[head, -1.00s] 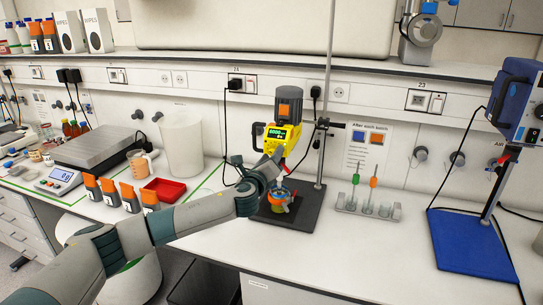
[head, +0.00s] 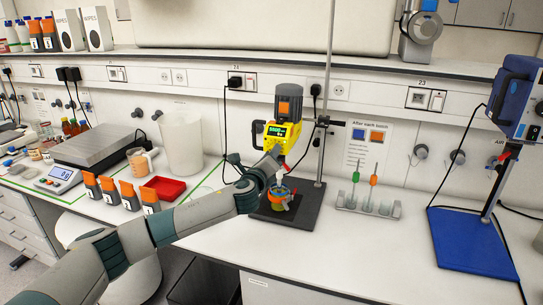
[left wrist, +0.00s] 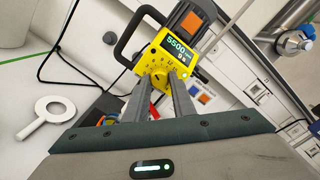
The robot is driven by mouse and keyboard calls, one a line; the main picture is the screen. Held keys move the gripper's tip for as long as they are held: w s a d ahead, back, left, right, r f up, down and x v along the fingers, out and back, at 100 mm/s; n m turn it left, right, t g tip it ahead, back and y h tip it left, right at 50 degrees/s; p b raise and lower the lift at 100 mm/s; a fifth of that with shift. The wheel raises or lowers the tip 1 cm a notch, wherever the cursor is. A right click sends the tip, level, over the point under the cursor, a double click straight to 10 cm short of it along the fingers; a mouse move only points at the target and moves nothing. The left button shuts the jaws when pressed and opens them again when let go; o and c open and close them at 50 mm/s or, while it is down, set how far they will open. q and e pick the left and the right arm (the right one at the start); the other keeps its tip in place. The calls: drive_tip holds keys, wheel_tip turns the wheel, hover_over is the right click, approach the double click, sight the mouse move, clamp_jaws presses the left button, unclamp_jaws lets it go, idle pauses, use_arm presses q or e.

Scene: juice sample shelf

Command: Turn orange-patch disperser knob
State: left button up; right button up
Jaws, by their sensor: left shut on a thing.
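The disperser (head: 284,133) is yellow with a dark motor housing and an orange patch (head: 284,109) on top. It hangs on a stand over a dark base plate, above a vessel with orange and green parts (head: 280,198). In the left wrist view, the disperser's green display (left wrist: 179,46) appears to read 5500. My left gripper (head: 275,158) is at the disperser's lower front. In the left wrist view its fingers (left wrist: 160,84) are shut on the knob and partly hide it. My right gripper is not in view.
A blue stand device (head: 476,240) is at right. A rack (head: 368,206) with coloured tools stands right of the disperser. A red tray (head: 165,187), orange-topped bottles (head: 110,192) and a scale (head: 62,177) are at left. The front right bench is clear.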

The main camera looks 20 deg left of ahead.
use_arm(q)
drive_tip(key=n+b, duration=0.2)
drive_tip(key=n, duration=0.8)
drive_tip(key=shift+n, duration=0.3)
idle(0.4)
drive_tip(key=o, duration=1.1)
drive_tip(key=shift+c, duration=0.2)
drive_tip(key=shift+s, duration=0.15)
drive_tip(key=s+b, duration=0.5)
drive_tip(key=s, duration=1.2)
drive_tip(key=shift+a+r, duration=0.15)
drive_tip(key=shift+r, duration=0.15)
